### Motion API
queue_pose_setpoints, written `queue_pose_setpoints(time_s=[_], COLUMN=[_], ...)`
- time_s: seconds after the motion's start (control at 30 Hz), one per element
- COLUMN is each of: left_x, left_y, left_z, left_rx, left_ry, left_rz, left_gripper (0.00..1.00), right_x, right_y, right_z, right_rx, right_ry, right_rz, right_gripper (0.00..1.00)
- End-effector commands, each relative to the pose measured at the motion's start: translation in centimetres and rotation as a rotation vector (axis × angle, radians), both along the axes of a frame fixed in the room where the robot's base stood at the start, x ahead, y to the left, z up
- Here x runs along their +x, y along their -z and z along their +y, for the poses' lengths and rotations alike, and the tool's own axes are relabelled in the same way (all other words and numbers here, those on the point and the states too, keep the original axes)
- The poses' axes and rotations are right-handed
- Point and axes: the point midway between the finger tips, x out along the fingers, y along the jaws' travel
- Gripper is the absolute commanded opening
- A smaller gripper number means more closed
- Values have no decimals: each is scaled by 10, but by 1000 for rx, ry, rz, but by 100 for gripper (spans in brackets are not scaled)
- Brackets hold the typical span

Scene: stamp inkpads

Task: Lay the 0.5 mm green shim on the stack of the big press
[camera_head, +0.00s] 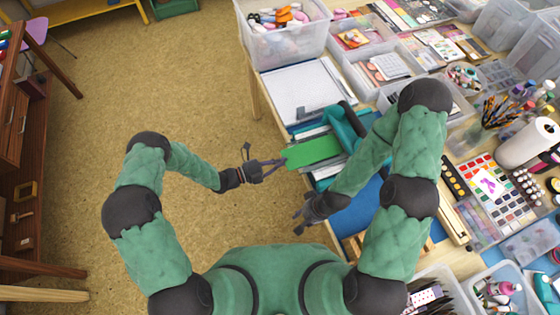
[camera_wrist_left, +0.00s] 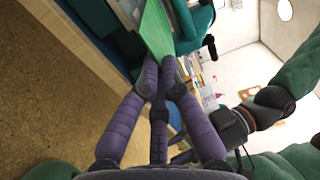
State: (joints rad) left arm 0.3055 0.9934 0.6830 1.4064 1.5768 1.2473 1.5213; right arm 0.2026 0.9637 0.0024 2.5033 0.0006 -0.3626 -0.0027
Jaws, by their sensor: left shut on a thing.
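The green shim (camera_head: 315,152) is a thin flat sheet that reaches right from my left gripper (camera_head: 284,162) towards the teal press (camera_head: 342,126). My left gripper is shut on the shim's near end. The left wrist view shows the shim (camera_wrist_left: 155,28) between the closed fingertips (camera_wrist_left: 160,72), with the teal press (camera_wrist_left: 194,22) beside it. Pale and dark layers show near the shim; I cannot tell whether it touches them. My right arm covers part of the press area. My right gripper (camera_head: 298,222) is empty, fingers apart, at the table's edge below the press.
A white board (camera_head: 297,88) lies behind the press on the table. Clear bins (camera_head: 284,38) line the back. A blue mat (camera_head: 362,212) lies partly under my right arm. Paints, pencils and a white roll (camera_head: 527,142) fill the right.

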Motion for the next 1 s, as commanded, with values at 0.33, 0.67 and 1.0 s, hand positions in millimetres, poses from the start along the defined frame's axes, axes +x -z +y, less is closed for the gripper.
queue_pose_setpoints(time_s=[0.33,0.67,1.0], left_x=[0,0,0], left_y=[5,6,6], left_z=[0,0,0], left_rx=[0,0,0], left_ry=[0,0,0], left_rz=[0,0,0], left_gripper=[0,0,34], right_x=[0,0,0], right_y=[5,5,5], right_z=[0,0,0], right_rx=[0,0,0], right_ry=[0,0,0], right_rz=[0,0,0], right_gripper=[36,36,36])
